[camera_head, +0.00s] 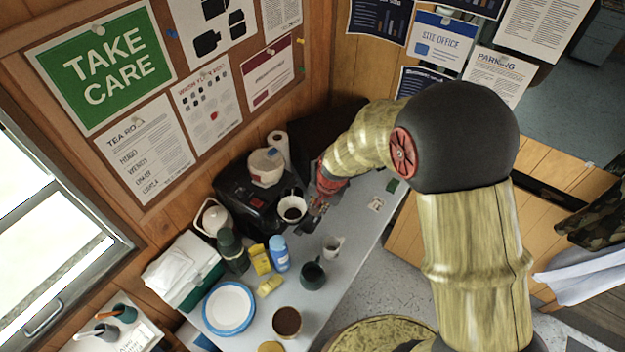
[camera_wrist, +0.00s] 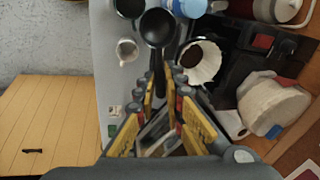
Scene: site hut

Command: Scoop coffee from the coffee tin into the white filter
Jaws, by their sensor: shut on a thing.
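My gripper (camera_wrist: 163,98) is shut on the handle of a black scoop (camera_wrist: 158,28). The scoop's bowl sticks out ahead of the fingers, and I cannot tell whether any coffee is in it. In the wrist view the white filter (camera_wrist: 201,62) is just right of the scoop, with dark brown grounds inside. In the head view the filter (camera_head: 292,208) stands at the front of the black coffee machine, and my gripper (camera_head: 318,206) is close to its right. The open coffee tin (camera_head: 287,321), brown inside, stands at the near end of the counter.
The black coffee machine (camera_head: 246,197) stands behind the filter. A white mug (camera_head: 333,246), a dark mug (camera_head: 313,274), a blue bottle (camera_head: 279,254), a yellow box (camera_head: 260,259) and a blue-rimmed plate (camera_head: 229,308) fill the counter. The counter's right edge is mostly clear.

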